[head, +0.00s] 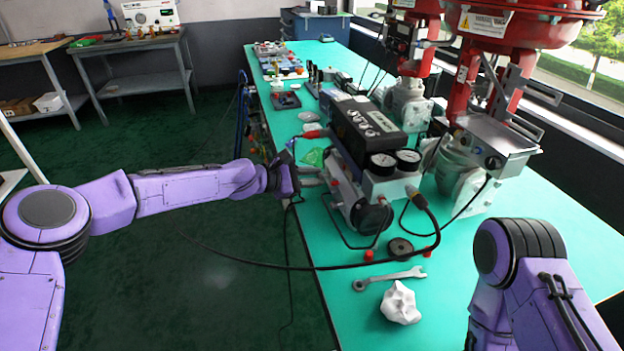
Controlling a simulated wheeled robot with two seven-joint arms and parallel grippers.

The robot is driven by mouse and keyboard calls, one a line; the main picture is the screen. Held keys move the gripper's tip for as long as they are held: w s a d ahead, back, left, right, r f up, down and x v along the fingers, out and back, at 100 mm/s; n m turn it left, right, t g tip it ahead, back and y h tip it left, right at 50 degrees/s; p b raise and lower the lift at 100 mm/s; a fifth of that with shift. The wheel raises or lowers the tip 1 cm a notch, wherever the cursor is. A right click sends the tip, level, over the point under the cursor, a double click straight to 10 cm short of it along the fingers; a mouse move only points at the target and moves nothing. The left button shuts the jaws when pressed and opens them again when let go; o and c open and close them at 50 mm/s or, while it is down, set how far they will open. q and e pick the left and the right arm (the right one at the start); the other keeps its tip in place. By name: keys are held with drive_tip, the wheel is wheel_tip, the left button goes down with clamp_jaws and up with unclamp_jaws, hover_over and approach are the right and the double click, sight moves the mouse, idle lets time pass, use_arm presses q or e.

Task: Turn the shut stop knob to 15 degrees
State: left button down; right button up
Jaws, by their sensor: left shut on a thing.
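The valve positioner (366,125) is a black-topped box with a grey body, standing on the green bench. Two round gauges (396,161) sit on its near end. My left arm reaches in from the left, and my left gripper (296,172) is at the positioner's left side, shut on a small part there. That part, which I take to be the shut stop knob, is hidden by the gripper, so its angle cannot be read. My right arm shows at the lower right, but its gripper is out of view.
A wrench (390,278), a crumpled white lump (400,303) and a dark round disc (400,248) lie on the near bench (500,240). A black cable (330,267) hangs across the bench's left edge. Red valve actuators (520,35) stand behind the positioner.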

use_arm(q)
drive_tip(key=c, duration=1)
unclamp_jaws()
drive_tip(key=shift+a, duration=0.1)
drive_tip(key=v, duration=1)
drive_tip(key=shift+s+a+r, duration=0.1)
drive_tip(key=shift+a, duration=0.05)
drive_tip(key=shift+r, duration=0.1)
